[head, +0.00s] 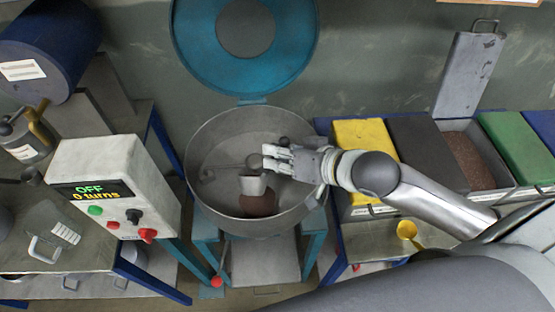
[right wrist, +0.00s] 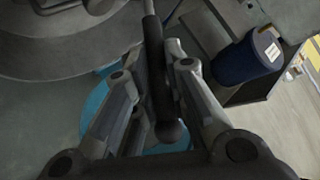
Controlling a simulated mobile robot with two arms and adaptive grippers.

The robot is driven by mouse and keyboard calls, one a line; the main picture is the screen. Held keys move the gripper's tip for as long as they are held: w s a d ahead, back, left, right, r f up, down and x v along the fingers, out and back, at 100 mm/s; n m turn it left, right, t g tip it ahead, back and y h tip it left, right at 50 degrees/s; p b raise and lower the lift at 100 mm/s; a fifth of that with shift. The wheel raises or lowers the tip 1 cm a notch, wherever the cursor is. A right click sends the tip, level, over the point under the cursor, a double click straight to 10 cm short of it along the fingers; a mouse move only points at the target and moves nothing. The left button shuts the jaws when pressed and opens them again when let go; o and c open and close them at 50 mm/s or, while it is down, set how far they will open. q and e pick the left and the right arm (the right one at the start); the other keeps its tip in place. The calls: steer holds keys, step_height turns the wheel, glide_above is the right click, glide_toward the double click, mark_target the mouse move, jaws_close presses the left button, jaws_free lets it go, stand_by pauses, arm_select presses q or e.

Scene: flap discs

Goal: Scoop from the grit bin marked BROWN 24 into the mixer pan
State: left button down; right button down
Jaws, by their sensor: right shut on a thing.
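The round grey mixer pan (head: 205,140) stands open in the middle of the head view. A patch of brown grit (head: 262,207) lies on its floor. My right gripper (head: 272,160) is over the pan, shut on the dark handle of a scoop; the handle (right wrist: 155,75) runs between the fingers in the right wrist view. The scoop's pale metal cup (head: 253,185) hangs below the gripper, above the grit; its contents cannot be made out. The open grit bin (head: 468,157) at right holds reddish-brown grit; its label is too small to read. My left gripper is not in view.
A yellow scoop (head: 407,230) lies in front. The control box (head: 110,180) at left reads OFF, 0 turns.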

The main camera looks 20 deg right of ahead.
steer(key=w+d+f+m+g+y+p, duration=0.2)
steer(key=w+d+m+g+p, duration=0.2)
steer(key=w+g+p, duration=0.3)
steer(key=shift+w+d+g, duration=0.15)
steer(key=shift+w+g, duration=0.25)
steer(key=shift+w, duration=1.2)
steer(key=shift+m, duration=0.3)
